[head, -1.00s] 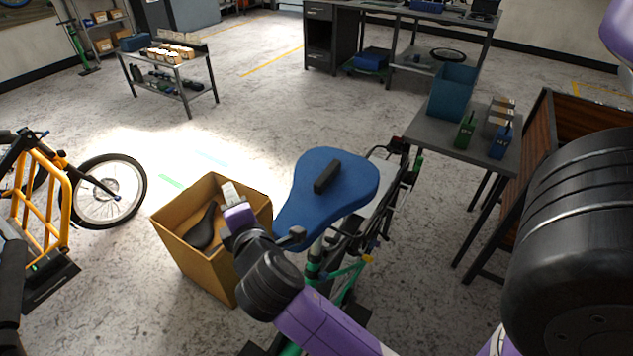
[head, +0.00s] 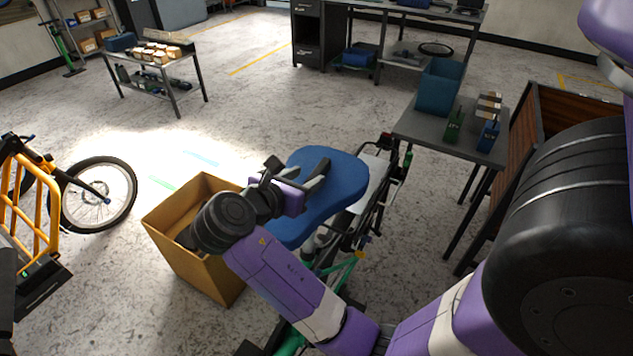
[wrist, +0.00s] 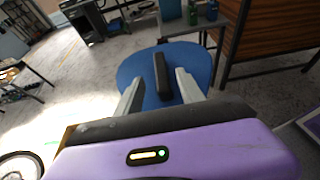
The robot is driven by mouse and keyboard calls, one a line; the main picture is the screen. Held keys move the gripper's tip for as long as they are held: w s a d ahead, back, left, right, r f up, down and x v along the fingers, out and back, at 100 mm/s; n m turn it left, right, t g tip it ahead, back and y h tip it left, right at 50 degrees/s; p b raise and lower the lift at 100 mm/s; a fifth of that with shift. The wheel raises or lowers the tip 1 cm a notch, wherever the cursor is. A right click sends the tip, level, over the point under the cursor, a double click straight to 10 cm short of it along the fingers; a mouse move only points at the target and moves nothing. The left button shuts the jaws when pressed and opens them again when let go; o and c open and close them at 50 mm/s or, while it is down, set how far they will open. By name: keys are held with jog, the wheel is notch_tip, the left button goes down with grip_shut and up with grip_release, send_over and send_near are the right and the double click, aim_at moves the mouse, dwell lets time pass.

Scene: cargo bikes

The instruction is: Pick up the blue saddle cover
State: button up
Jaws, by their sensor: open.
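The blue saddle cover (head: 337,199) sits over the saddle of a bike with a green frame. In the wrist view the blue cover (wrist: 142,72) shows with a raised black bar-shaped grip (wrist: 162,76) on its top. My gripper (head: 300,172) is open at the left part of the cover in the head view. In the wrist view its two fingers (wrist: 158,88) stand apart, one on each side of the black grip, with gaps visible. Whether the fingers touch the cover I cannot tell. In the head view my gripper hides most of the black grip.
A cardboard box (head: 190,245) stands left of the bike, beneath my arm. A grey side table (head: 440,134) with a blue bin (head: 440,88) and small bottles is at the right. An orange cargo bike (head: 38,190) is at far left. Floor behind is open.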

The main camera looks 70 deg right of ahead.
aim_at(314, 175)
jog(key=x, duration=0.5)
jog(key=shift+s+d+f, duration=0.15)
jog(key=shift+d+f, duration=0.05)
jog(key=shift+f, duration=0.05)
grip_shut()
